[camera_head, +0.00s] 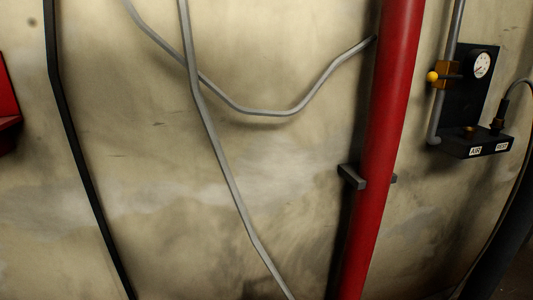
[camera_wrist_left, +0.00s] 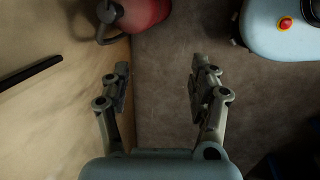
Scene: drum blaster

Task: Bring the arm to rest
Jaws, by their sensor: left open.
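My left gripper (camera_wrist_left: 158,92) shows in the left wrist view. Its two fingers stand apart with nothing between them. It is over bare floor, near the foot of the pale wall. Neither arm and neither gripper shows in the head view, which looks at the wall. My right gripper is in neither view.
A red pipe (camera_head: 385,140) runs down the wall (camera_head: 290,190) in the head view. A gauge panel (camera_head: 470,100) with a yellow-knobbed valve is at right. In the wrist view, a red container (camera_wrist_left: 135,15) stands by the wall, and a pale blue rounded body (camera_wrist_left: 275,30) with a red button is top right.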

